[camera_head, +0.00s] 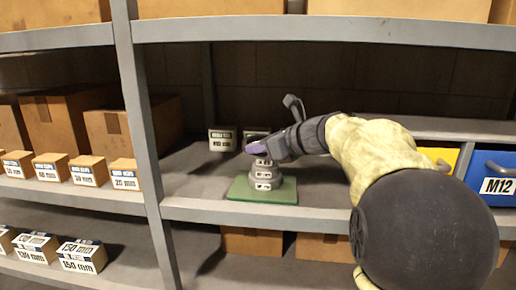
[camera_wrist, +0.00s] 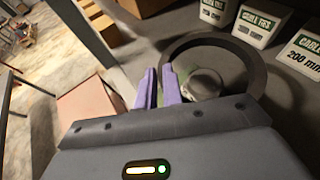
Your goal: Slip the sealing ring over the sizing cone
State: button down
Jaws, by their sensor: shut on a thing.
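The sealing ring (camera_wrist: 258,72) is a wide dark band in the wrist view. My gripper (camera_wrist: 165,84) is shut on its near left side with two purple fingers. The sizing cone (camera_head: 266,175) is a stepped grey stack with white labels, standing upright on a green plate (camera_head: 240,191). In the head view my gripper (camera_head: 257,148) is right at the cone's top. In the wrist view the cone's round top (camera_wrist: 203,84) shows within the ring's opening, toward its near side. The ring is not clear in the head view. I cannot tell whether it is above the cone or around it.
Small white labelled boxes (camera_head: 222,138) stand behind the cone on the same shelf. A grey upright post (camera_head: 143,120) is to the left. Yellow and blue bins (camera_head: 488,172) are at the right. Shelf surface is free left of the plate.

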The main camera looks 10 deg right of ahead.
jog(key=shift+f+b, duration=0.55)
jog(key=shift+f, duration=0.1)
jog(key=c, duration=1.5)
grip_release()
jog(key=shift+o, duration=0.2)
jog(key=shift+s+d+r+b, duration=0.2)
jog(key=shift+s+d+b, duration=0.1)
jog(key=shift+s+d, duration=0.1)
jog(key=b+v, duration=0.4)
jog(key=v, duration=1.2)
jog(key=shift+r+b, duration=0.2)
jog(key=shift+b, duration=0.15)
